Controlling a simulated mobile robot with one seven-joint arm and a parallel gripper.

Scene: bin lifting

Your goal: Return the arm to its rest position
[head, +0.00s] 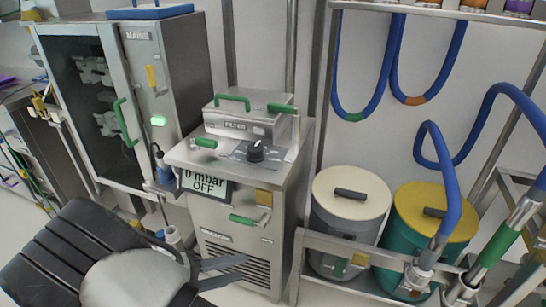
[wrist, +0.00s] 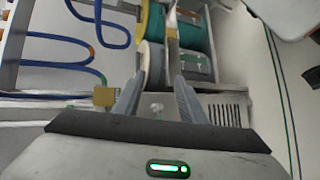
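My arm reaches in from the lower left of the head view, its dark ribbed link and grey wrist low in the picture. My gripper (head: 240,267) is in front of the lower vented panel of the steel machine (head: 214,217). Its two grey fingers stand apart with nothing held between them. In the wrist view my gripper (wrist: 158,76) also shows open and empty, and a green light glows on its body. Whether the fingers touch the machine I cannot tell.
A grey bin with a cream lid (head: 349,236) and a teal bin with a yellow lid (head: 408,255) stand right, behind a steel rail (head: 340,247). Blue hoses (head: 452,180) hang there. A glass-doored cabinet (head: 92,110) stands left. The machine's display (head: 205,183) reads 0 mbar OFF.

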